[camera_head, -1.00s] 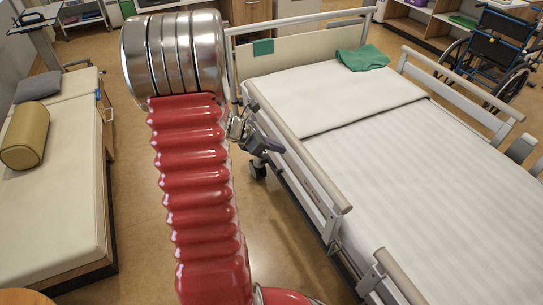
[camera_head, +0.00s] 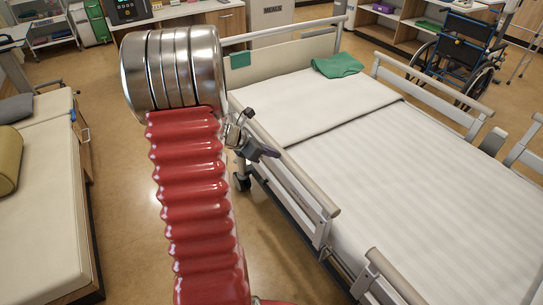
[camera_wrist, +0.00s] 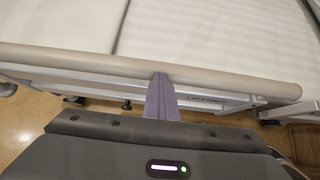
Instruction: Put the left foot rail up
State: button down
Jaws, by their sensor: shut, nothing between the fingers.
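The bed's rail along its left side in the picture, towards the green cloth, has a beige top bar (camera_head: 290,168) that stands above the mattress edge. A second rail (camera_head: 393,277) on that same side is cut off by the bottom edge, so I cannot tell its height. My gripper (camera_head: 268,151) is beside the first rail. In the wrist view, the purple fingers (camera_wrist: 160,93) are shut and empty, with their tips overlapping the beige bar (camera_wrist: 220,80). I cannot tell whether they touch it. A part of another rail (camera_wrist: 292,110) shows at the right.
The bed's white mattress (camera_head: 400,170) fills the right, with a green cloth (camera_head: 337,65) on it. Rails (camera_head: 430,95) line its far side, near a wheelchair (camera_head: 460,55). A couch (camera_head: 35,205) stands left. Open floor (camera_head: 125,170) lies between couch and bed.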

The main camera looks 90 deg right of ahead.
jog(key=shift+s+d+r, duration=0.1)
jog(key=shift+d+r, duration=0.05)
jog(key=shift+d, duration=0.05)
jog(key=v, duration=1.3)
jog(key=shift+a, duration=0.25)
jog(key=shift+m, duration=0.3)
